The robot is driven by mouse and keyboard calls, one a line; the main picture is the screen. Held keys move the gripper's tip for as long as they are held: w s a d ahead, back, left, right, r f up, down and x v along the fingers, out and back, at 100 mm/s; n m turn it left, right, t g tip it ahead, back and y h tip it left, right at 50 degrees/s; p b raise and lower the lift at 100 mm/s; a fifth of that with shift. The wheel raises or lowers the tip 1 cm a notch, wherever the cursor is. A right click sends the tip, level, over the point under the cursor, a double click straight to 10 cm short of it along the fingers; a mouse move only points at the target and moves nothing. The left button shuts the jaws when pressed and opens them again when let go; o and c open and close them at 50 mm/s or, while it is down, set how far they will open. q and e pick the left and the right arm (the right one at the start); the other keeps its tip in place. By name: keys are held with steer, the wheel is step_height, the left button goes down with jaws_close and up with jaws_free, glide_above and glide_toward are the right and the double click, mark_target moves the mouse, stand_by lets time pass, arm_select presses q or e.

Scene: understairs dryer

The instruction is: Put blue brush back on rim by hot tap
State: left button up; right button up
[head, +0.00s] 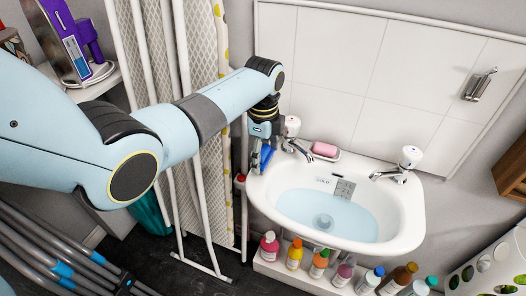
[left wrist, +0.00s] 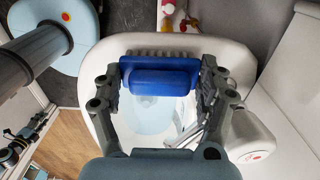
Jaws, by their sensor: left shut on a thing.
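The blue brush (head: 267,156) is between the fingers of my left gripper (head: 262,150), which is shut on it. In the left wrist view the brush (left wrist: 160,76) spans between both fingertips, with its grey bristles on the far side. The brush is at the left end of the white basin (head: 405,238), beside the hot tap (head: 292,124). The hot tap's knob also shows at the lower right in the left wrist view (left wrist: 250,135), with a red mark. I cannot tell whether the brush touches the rim. My right gripper is not in view.
A pink soap (head: 325,149) sits on the back rim between the hot tap and the other tap (head: 409,157). Water stands in the basin. Several bottles line a ledge below the front rim. A folded ironing board (head: 205,60) stands left of the basin.

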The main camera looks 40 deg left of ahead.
arm_select(q)
steer(key=shift+f, duration=0.4)
stand_by(0.3)
steer(key=o, duration=1.1)
steer(key=shift+c, duration=0.2)
step_height(320, 180, up, 12)
